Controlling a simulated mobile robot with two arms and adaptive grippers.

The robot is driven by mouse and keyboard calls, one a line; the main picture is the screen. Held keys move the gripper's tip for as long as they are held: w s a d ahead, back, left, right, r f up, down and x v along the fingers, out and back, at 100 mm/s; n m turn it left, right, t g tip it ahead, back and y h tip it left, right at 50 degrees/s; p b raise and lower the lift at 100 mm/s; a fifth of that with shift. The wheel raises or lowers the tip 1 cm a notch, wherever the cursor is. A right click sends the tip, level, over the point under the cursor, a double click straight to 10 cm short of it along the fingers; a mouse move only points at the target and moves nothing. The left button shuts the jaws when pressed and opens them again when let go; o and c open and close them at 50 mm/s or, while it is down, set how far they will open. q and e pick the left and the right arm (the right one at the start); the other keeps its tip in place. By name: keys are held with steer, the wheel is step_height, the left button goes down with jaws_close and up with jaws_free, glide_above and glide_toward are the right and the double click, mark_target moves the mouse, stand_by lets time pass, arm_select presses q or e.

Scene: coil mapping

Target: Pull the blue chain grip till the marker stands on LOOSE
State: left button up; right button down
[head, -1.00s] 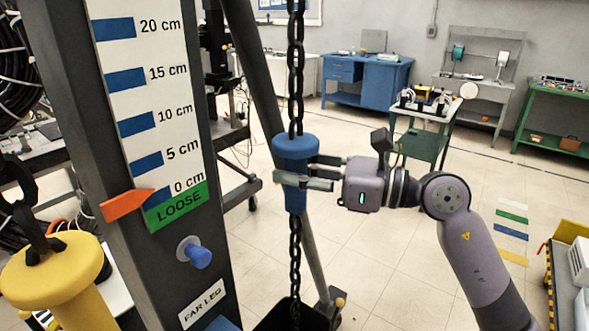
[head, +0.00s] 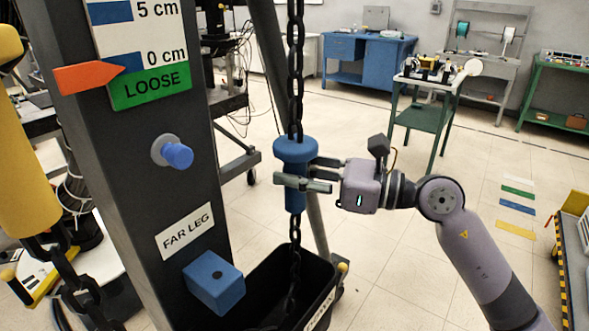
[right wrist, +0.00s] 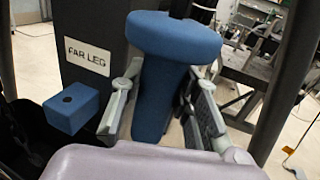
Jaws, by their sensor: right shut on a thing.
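The blue chain grip (head: 296,150) hangs on a dark chain right of the dark column. My right gripper (head: 303,182) is shut around its narrow part, below the wide top. The right wrist view shows the blue grip (right wrist: 160,85) between the fingers (right wrist: 165,105). The orange marker (head: 90,76) points at the 0 cm tick, just above the green LOOSE band (head: 150,87) on the white scale (head: 150,35). My left gripper is out of view.
A black bin (head: 262,285) stands under the blue grip, with chain in it. A blue knob (head: 178,155) and a blue block (head: 214,280) stick out from the column (head: 130,190). A yellow grip (head: 25,165) hangs at the left edge. Open floor lies behind my right arm.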

steer(key=shift+f, duration=0.25)
steer(key=c, duration=1.2)
jaws_free()
steer(key=shift+r, duration=0.15)
steer(key=v, duration=1.2)
